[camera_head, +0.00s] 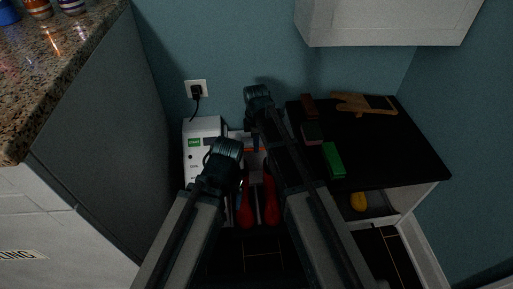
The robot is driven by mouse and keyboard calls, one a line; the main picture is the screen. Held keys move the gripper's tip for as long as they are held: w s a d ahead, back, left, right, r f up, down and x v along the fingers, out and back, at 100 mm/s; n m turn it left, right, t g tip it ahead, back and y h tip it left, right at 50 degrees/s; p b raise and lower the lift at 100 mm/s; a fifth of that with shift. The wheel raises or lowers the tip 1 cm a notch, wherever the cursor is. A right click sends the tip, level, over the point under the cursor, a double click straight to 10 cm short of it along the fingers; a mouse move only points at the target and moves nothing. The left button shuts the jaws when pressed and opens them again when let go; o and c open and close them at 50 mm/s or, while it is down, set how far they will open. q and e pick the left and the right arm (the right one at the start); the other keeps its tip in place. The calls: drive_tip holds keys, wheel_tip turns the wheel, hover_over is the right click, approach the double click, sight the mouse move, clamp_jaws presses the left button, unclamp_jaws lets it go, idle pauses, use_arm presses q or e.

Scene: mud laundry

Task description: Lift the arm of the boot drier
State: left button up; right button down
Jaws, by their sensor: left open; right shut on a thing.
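The boot drier is a white box (203,130) with a green label on its front, standing on the floor by the back wall. More of its white body (236,134) shows between my arms. Two red upright shapes (245,212), (271,207), which look like boots, stand in front of it. My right gripper (256,141) is at the back beside the white box, shut on what appears to be the drier's arm; the contact is mostly hidden. My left gripper (209,178) is open and empty, in front of the white box.
A granite counter (70,60) with cans is at left. A black-topped bench (385,150) at right holds brushes, a green block (333,160) and a wooden boot jack (362,104). A white cabinet (385,22) hangs above. A cord runs to the wall socket (197,89).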

drive_tip(key=w+r+p, duration=0.3)
drive_tip(key=w+r, duration=0.1)
drive_tip(key=w, duration=0.5)
drive_tip(key=w+r+p, duration=0.4)
drive_tip(key=w, duration=0.5)
drive_tip(key=shift+w+a+r, duration=0.15)
drive_tip(key=shift+a, duration=0.25)
drive_tip(key=shift+w, duration=0.15)
drive_tip(key=c, duration=0.8)
unclamp_jaws()
drive_tip(key=shift+c, duration=0.2)
drive_tip(key=shift+r+p, duration=0.15)
drive_tip(key=shift+p, duration=0.15)
drive_tip(key=r+p, duration=0.9)
drive_tip(key=s+r+p, duration=0.1)
drive_tip(key=r+p, duration=0.3)
drive_tip(key=shift+r, duration=0.25)
